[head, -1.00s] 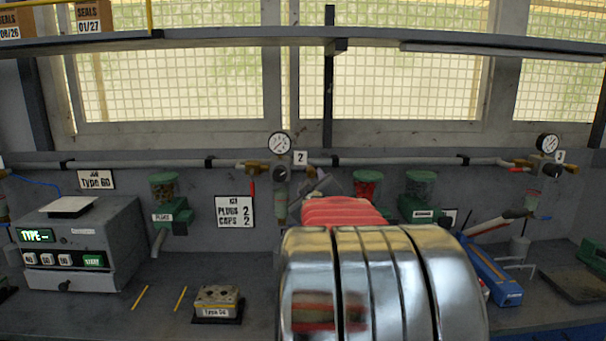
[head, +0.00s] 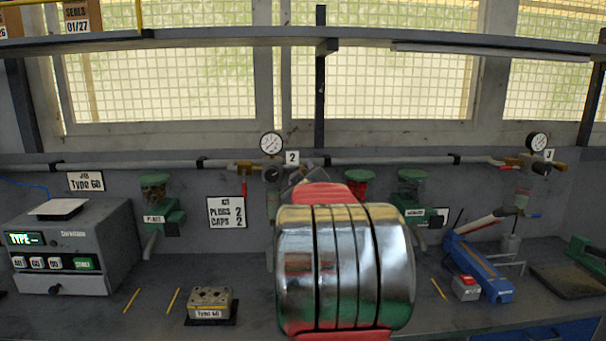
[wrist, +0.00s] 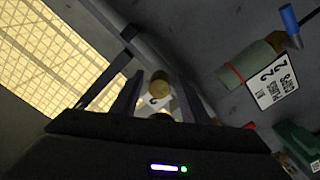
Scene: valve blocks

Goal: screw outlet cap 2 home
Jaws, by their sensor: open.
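The valve block (head: 210,303), labelled Type 60, sits on a dark pad on the bench, left of my arm in the head view. My gripper (wrist: 158,82) shows in the wrist view with two dark fingers apart. A round brass-coloured piece (wrist: 159,84) appears between or beyond them; I cannot tell whether it is outlet cap 2 or a pipe fitting. No contact with the fingers is clear. In the head view my chrome and red arm link hides the gripper.
Gauge 2 (head: 271,144) and the wall pipe (head: 385,161) are behind my arm. The kit sign (head: 227,211) reads plugs 2, caps 2. A grey tester (head: 75,245) stands left.

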